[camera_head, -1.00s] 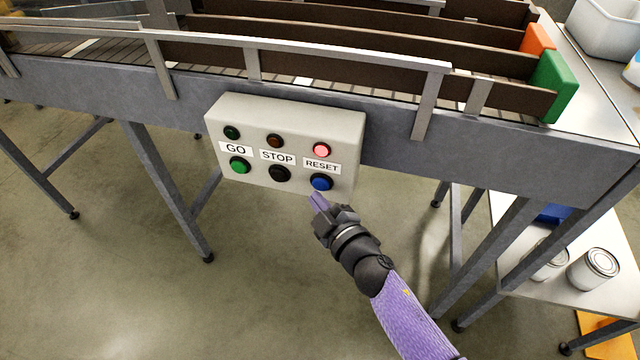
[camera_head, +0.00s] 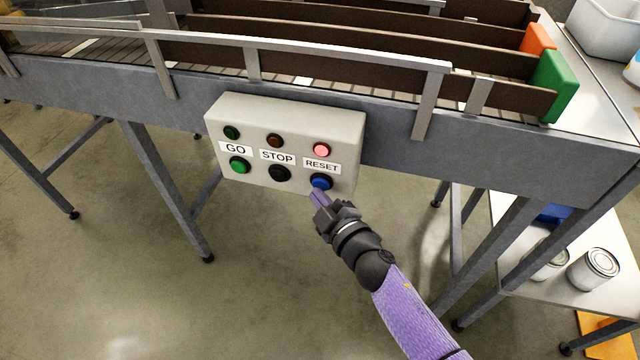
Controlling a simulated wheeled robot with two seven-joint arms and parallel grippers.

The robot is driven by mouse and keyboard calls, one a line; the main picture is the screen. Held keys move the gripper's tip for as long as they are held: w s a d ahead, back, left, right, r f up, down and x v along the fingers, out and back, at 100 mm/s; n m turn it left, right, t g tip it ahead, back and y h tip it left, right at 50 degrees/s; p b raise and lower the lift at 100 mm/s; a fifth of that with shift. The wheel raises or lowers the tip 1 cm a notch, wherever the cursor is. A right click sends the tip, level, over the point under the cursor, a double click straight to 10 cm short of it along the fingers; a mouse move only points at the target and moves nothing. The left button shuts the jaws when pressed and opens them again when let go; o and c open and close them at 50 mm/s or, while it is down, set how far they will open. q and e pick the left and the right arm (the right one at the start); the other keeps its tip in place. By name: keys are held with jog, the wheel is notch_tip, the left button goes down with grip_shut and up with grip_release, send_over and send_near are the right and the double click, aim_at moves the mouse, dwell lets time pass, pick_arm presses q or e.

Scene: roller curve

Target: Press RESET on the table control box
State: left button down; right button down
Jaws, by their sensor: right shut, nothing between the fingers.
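The control box (camera_head: 300,115) is a pale grey box on the side of the conveyor frame. The blue button (camera_head: 321,181) sits under the RESET label (camera_head: 322,166), with a lit red lamp (camera_head: 321,150) above it. The green GO button (camera_head: 239,166) and the black STOP button (camera_head: 280,173) are to its left, each under a dark lamp. My right gripper (camera_head: 317,194) is shut and empty, its purple tip just below the blue button. I cannot tell whether the tip touches it. My left gripper is not in view.
The conveyor (camera_head: 100,85) with metal rails runs above and behind the box. A green block (camera_head: 559,86) and an orange block (camera_head: 539,38) are at its right end. Cans (camera_head: 594,269) stand on a low shelf at lower right. The floor left of my arm is clear.

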jog(key=shift+w+d, duration=0.1)
jog(key=shift+w, duration=0.3)
dwell(0.6)
jog(key=shift+s, duration=0.15)
jog(key=shift+s+a, duration=0.25)
jog(key=shift+s, duration=0.4)
jog(key=s, duration=0.1)
jog(key=s+a+p, duration=0.1)
jog(key=s, duration=0.2)
jog(key=shift+s+a, duration=0.25)
jog(key=shift+s, duration=0.15)
dwell(0.6)
